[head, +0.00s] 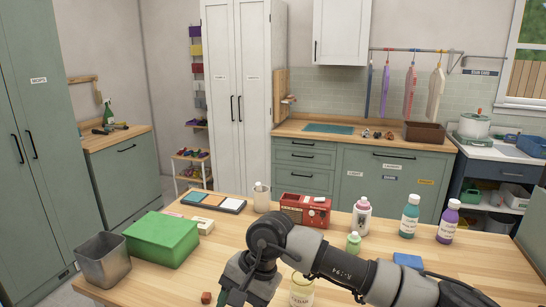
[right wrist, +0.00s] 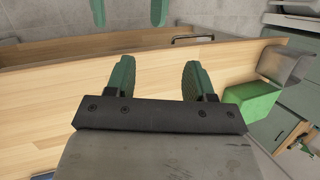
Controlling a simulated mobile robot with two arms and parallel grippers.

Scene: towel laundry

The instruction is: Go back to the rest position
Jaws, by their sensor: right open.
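My right arm comes in from the right in the head view, low over the front of the wooden table (head: 440,262). Its dark gripper (head: 243,290) hangs near the table's front edge, and its tips are cut off by the frame. In the right wrist view the two green fingers of my right gripper (right wrist: 157,72) stand apart with nothing between them, so it is open and empty. My left gripper does not show in the head view.
A metal bin (head: 103,262) and green box (head: 162,239) are at the table's left. A small reddish-brown cube (head: 206,297) lies near the gripper. The jar (head: 302,290) is close beside the arm.

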